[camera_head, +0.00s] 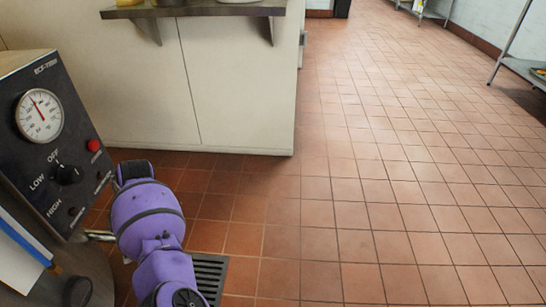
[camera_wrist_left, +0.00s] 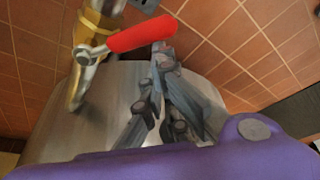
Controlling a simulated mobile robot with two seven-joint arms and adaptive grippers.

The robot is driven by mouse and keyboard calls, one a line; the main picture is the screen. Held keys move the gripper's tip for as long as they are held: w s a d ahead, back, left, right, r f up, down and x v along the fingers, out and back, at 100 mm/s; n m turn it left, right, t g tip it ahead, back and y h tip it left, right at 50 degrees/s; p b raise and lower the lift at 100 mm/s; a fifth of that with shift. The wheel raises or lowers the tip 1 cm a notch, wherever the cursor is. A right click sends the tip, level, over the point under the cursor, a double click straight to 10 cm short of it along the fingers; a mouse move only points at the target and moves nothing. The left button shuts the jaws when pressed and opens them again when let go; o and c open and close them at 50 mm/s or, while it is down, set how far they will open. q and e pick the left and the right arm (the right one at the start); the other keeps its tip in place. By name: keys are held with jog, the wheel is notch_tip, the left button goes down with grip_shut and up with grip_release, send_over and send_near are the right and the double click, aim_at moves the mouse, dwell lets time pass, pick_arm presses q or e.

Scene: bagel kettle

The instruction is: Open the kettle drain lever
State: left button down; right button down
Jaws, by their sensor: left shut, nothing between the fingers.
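The kettle drain lever (camera_wrist_left: 143,34) has a red grip and a metal shank. It shows at the top of the left wrist view, joined to a brass drain valve (camera_wrist_left: 92,30) on the left. My left gripper (camera_wrist_left: 164,60) is shut and empty, with its fingertips close to the free end of the red grip. I cannot tell whether they touch it. In the head view my purple left arm comes down beside the kettle control panel (camera_head: 50,135); the lever and left gripper are hidden there. My right gripper is not in view.
The metal kettle body (camera_wrist_left: 115,95) lies close under my left fingers. In the head view a floor drain grate (camera_head: 210,272) is beside my arm. A white counter (camera_head: 235,90) stands behind. The tiled floor (camera_head: 400,170) to the right is clear.

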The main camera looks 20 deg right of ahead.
pick_arm(q)
jog(key=shift+w+d, duration=0.25)
jog(key=shift+d, duration=0.9)
jog(key=shift+w+d, duration=0.25)
jog(key=shift+d, duration=0.9)
jog(key=shift+w+d, duration=0.1)
jog(key=shift+d, duration=0.1)
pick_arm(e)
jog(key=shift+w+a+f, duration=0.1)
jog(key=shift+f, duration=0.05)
